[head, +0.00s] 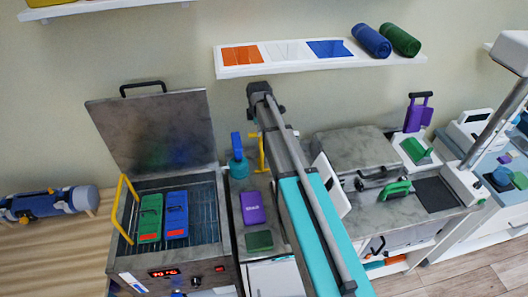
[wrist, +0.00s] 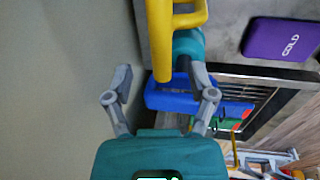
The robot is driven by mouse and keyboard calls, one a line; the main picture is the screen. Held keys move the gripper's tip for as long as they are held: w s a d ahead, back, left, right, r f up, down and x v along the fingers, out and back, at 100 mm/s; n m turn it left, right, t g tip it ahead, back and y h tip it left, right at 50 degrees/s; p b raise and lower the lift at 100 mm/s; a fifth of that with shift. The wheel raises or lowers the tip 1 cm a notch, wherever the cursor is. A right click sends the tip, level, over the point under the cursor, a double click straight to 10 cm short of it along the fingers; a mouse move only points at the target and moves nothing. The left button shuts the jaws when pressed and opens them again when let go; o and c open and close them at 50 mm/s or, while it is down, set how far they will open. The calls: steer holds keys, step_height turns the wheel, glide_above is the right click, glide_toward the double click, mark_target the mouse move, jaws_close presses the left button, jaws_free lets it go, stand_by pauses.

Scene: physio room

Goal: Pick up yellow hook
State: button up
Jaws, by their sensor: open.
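The yellow hook (head: 262,152) stands upright near the wall end of the counter, just right of a teal container with a blue handle (head: 237,158). My arm partly covers it in the head view. In the wrist view the yellow hook (wrist: 160,38) is large, at the top centre, with a loop running right and its straight end pointing down. My gripper (wrist: 160,78) is open. The hook's lower end shows between its fingertips in the picture; contact cannot be told. The fingers are hidden in the head view.
A purple COLD pack (head: 252,208) and a green block (head: 259,241) lie on the counter. Left is a hot tank (head: 215,215) with raised lid and a yellow handle (head: 122,205). A wall shelf (head: 300,67) holds blue and green rolls.

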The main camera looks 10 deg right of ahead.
mark_target(261, 151)
steer(key=shift+w+a+f+b, duration=0.1)
steer(key=shift+w+f+b, duration=0.1)
steer(key=shift+f+b, duration=0.9)
steer(key=shift+w+f+b, duration=0.15)
steer(key=shift+f+b, duration=0.8)
steer(key=shift+f, duration=0.25)
jaws_close()
